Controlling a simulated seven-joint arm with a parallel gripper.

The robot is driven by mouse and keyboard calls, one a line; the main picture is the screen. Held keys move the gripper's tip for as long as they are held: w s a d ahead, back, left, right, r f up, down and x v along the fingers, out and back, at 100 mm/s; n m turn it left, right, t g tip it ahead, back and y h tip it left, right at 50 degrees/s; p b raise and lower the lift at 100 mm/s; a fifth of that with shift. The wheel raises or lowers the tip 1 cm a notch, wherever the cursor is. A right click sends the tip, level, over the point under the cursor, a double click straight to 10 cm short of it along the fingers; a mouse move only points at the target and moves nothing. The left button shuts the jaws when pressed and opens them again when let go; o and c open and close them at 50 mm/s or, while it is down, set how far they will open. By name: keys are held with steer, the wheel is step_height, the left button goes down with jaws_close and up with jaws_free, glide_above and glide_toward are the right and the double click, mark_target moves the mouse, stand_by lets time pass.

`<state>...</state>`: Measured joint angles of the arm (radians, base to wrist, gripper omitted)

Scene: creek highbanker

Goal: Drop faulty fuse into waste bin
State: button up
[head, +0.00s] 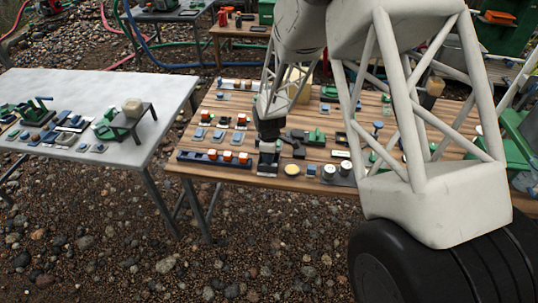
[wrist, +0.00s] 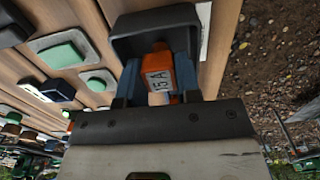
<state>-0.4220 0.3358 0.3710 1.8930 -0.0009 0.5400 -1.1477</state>
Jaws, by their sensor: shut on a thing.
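My gripper (wrist: 158,85) is shut on an orange fuse (wrist: 158,60) with a pale label that seems to read 15A. Its two blue fingers press the fuse from both sides. Right behind the fuse in the wrist view is a small dark open-topped box (wrist: 125,45), likely the waste bin. I cannot tell whether the fuse is inside its rim or just above it. In the head view my gripper (head: 268,138) points down near the front edge of the wooden table, over the dark box (head: 268,168). The fuse is hidden there.
A grey table (head: 100,84) with small parts stands at left. Gravel lies below.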

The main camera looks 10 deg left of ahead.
stand_by(0.4)
steer(key=o, duration=1)
steer(key=shift+r, duration=3.7)
